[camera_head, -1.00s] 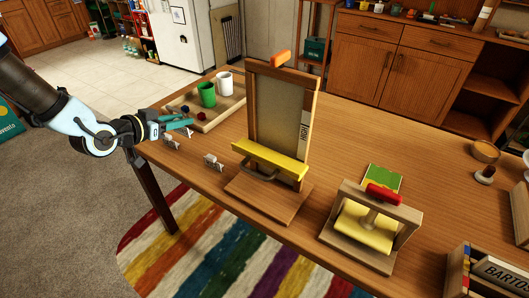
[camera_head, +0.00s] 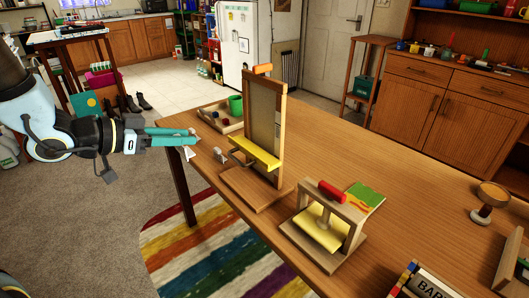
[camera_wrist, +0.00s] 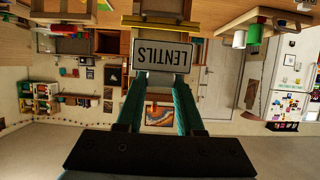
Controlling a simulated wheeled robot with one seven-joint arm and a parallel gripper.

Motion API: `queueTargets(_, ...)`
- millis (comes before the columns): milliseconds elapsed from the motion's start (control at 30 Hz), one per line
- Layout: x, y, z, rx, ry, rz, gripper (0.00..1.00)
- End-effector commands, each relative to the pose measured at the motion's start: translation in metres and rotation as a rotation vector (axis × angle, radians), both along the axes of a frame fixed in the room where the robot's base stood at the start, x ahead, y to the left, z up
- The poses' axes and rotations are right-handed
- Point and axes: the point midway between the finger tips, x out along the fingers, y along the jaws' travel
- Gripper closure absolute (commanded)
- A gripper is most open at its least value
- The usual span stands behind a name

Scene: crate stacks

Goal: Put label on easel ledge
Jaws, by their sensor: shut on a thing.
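My gripper (camera_head: 190,138) is shut on a small white label (camera_head: 190,152) left of the easel, near the table's left edge. In the wrist view the label (camera_wrist: 158,54) reads LENTILS upside down, pinched along one edge between my teal fingertips (camera_wrist: 160,78). The wooden easel (camera_head: 284,140) stands upright on the table and has a yellow ledge (camera_head: 255,153) across its front. In the wrist view a yellow bar, seemingly this ledge (camera_wrist: 160,22), lies beyond the label. In the head view the label is apart from the ledge.
A tray (camera_head: 213,110) with a green mug (camera_head: 236,106) stands behind the easel. The table's right middle is clear.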

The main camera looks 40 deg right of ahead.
Motion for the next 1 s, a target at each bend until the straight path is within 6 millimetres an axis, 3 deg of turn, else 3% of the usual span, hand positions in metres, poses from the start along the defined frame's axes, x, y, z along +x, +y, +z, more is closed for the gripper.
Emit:
queueTargets(800, -0.013, -0.192, 0.003, -0.001, 0.001, -0.005, 1.0)
queueTargets(1000, -0.012, -0.191, -0.026, 0.002, 0.004, -0.002, 1.0)
